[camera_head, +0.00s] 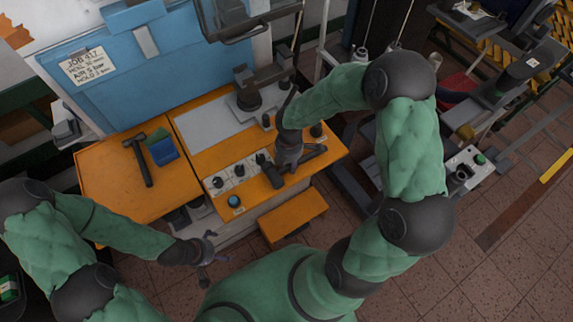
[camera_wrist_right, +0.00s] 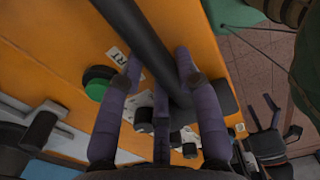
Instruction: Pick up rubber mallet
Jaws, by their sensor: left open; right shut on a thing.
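The rubber mallet, with its dark head (camera_head: 272,176) and dark handle (camera_head: 314,154), is at the orange machine bench. My right gripper (camera_head: 287,160) is shut on it, and the fingers partly hide it. In the right wrist view the thick black handle (camera_wrist_right: 140,45) runs between the purple fingers of my right gripper (camera_wrist_right: 165,85), with a dark block-like end (camera_wrist_right: 217,100) beside them. I cannot tell whether the mallet touches the bench. My left gripper (camera_head: 207,249) is open and empty, low in front of the bench.
A hammer (camera_head: 140,160) and a blue-green box (camera_head: 161,147) lie on the orange table (camera_head: 105,185) at the left. A control panel with knobs (camera_head: 228,178) and a green button (camera_wrist_right: 98,82) is close to my right gripper. A machine post (camera_head: 247,95) stands behind.

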